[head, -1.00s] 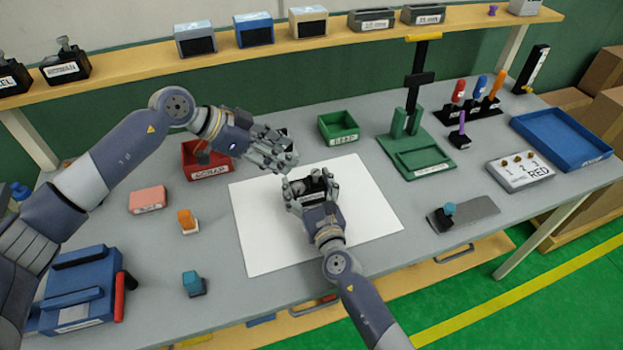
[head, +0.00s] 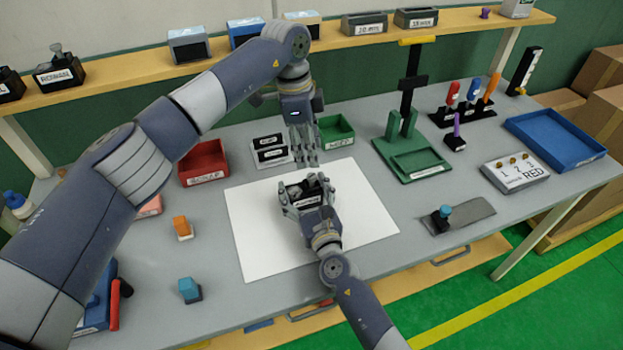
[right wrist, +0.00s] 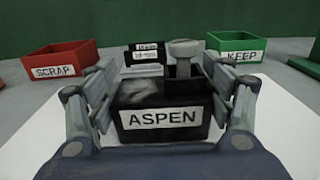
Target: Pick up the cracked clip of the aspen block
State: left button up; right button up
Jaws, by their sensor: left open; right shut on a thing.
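The aspen block (right wrist: 162,123) is a black block with a white ASPEN label, a grey patch on its top and a grey round-headed part (right wrist: 184,50) standing up from it. My right gripper (head: 307,198) is shut on the block, with fingers on both sides, over the white sheet. The block also shows in the head view (head: 305,190), partly covered by the fingers. I cannot tell a crack on any clip at this size. My left gripper (head: 306,160) is open and empty, pointing down just beyond the block, apart from it.
A green stand (head: 413,157) is further right. The white sheet (head: 262,235) is clear around the block.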

aim_at(311, 176)
pick_arm(q)
jog(key=f, duration=0.8)
jog(key=shift+w+d+f, duration=0.1)
jog(key=shift+w+d, duration=0.15)
jog(key=shift+d, duration=0.05)
jog(key=c, duration=0.8)
